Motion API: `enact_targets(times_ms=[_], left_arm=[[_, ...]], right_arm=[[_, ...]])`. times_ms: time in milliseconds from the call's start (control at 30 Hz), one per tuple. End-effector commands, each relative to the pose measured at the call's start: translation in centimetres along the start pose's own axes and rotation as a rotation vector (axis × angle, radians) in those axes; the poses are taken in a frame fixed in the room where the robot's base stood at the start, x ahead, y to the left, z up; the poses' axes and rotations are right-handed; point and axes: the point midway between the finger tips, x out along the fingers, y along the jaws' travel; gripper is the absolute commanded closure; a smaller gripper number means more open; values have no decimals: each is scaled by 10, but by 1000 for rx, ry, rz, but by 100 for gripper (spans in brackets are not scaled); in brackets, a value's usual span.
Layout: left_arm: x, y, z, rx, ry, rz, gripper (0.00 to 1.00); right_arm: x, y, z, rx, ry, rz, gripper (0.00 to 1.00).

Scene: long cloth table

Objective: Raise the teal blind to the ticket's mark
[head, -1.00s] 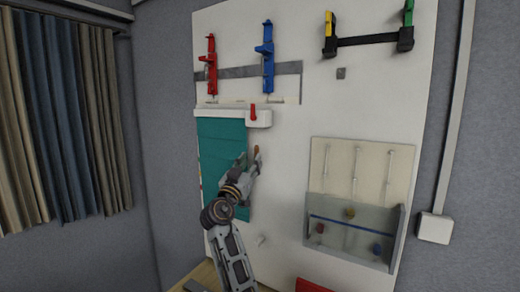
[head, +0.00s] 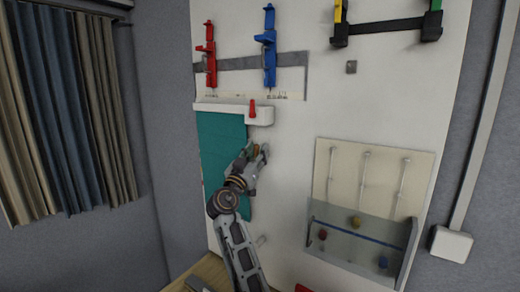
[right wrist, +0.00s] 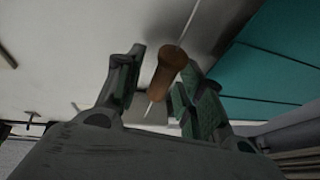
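The teal blind (head: 222,135) hangs from a white headrail (head: 225,110) on the white board, its lower part partly covered by my right arm. It also shows in the right wrist view (right wrist: 270,75). A brown cord knob (right wrist: 170,62) on a thin pale cord is between the fingers of my right gripper (right wrist: 160,90). The fingers stand apart around the knob, with a gap visible on its left side. In the head view the right gripper (head: 258,152) is just right of the blind's edge. I cannot make out the ticket's mark. My left gripper is not in view.
A red lever (head: 252,109) is on the headrail's right end. Red (head: 210,55) and blue (head: 269,48) clamp-like fixtures are above. A grey bin (head: 360,238) with small coloured knobs is at lower right. Striped curtains (head: 70,115) hang at left.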

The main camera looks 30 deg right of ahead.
Motion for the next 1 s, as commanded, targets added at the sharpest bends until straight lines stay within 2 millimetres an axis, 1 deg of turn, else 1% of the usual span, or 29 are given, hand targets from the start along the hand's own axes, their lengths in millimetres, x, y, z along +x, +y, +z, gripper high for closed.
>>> enact_targets(times_ms=[400,433,700,733,1000], left_arm=[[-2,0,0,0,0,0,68],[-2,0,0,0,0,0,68],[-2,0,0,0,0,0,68],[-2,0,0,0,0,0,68],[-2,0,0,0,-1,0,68]], right_arm=[[-1,-1,-1,0,0,0,62],[-1,-1,-1,0,0,0,63],[-1,-1,-1,0,0,0,98],[-1,-1,-1,0,0,0,100],[-1,-1,-1,0,0,0,100]])
